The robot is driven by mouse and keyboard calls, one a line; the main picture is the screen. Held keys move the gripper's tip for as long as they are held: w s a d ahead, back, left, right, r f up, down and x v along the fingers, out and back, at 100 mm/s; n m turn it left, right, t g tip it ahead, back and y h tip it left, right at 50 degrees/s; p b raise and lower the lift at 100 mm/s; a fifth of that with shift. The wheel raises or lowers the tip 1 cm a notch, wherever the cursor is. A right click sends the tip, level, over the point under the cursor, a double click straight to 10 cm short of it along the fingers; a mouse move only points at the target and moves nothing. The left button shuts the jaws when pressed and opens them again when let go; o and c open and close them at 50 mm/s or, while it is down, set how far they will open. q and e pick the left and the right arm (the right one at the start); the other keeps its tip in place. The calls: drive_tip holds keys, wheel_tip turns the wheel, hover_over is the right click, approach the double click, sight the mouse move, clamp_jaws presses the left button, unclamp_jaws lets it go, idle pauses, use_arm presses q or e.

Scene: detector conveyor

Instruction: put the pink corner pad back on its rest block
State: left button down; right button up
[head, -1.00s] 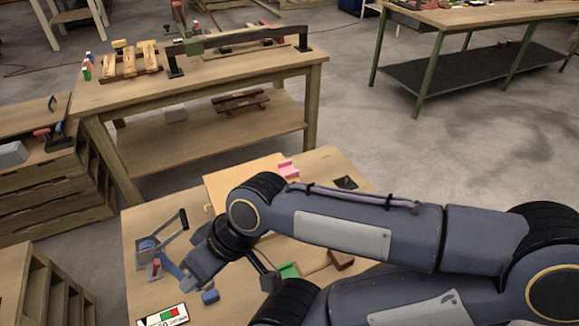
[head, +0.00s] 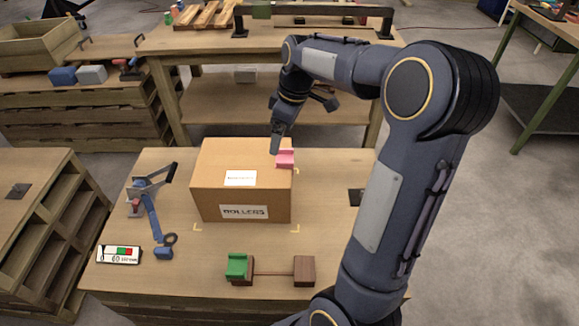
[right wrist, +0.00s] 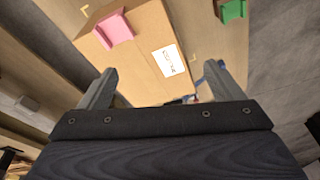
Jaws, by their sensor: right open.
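The pink corner pad (head: 285,158) sits on the top right corner of the cardboard box (head: 255,212). It also shows in the right wrist view (right wrist: 116,29), beyond the fingertips. My right gripper (head: 277,146) is above the box near the pad. In the right wrist view its two fingers (right wrist: 158,78) are spread with nothing between them, and the pad is apart from them. A brown rest block (head: 304,270) on the table front is bare. A rod joins it to a second block (head: 244,280), which carries a green corner pad (head: 236,265). My left gripper is not in view.
A dark plate (head: 356,197) lies at the right. A wooden bench (head: 200,42) stands behind the table.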

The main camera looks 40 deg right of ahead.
sight(286, 153)
drive_tip(key=w+d+f+n, duration=0.1)
drive_tip(key=w+d+f, duration=0.1)
drive_tip(key=f, duration=0.3)
drive_tip(key=w+d+f+n+g+h+b, duration=0.1)
drive_tip(key=w+d+f, duration=0.1)
drive_tip(key=f, duration=0.4)
drive_tip(key=w+d+f+n+g+b, duration=0.1)
drive_tip(key=w+d+f, duration=0.1)
drive_tip(key=f, duration=0.3)
drive_tip(key=shift+w+d+f+n, duration=0.1)
drive_tip(key=shift+w+f+n, duration=0.25)
drive_tip(key=shift+w+n, duration=0.05)
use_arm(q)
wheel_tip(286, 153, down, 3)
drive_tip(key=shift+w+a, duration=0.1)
use_arm(e)
drive_tip(key=shift+r, duration=0.1)
drive_tip(key=c, duration=1.1)
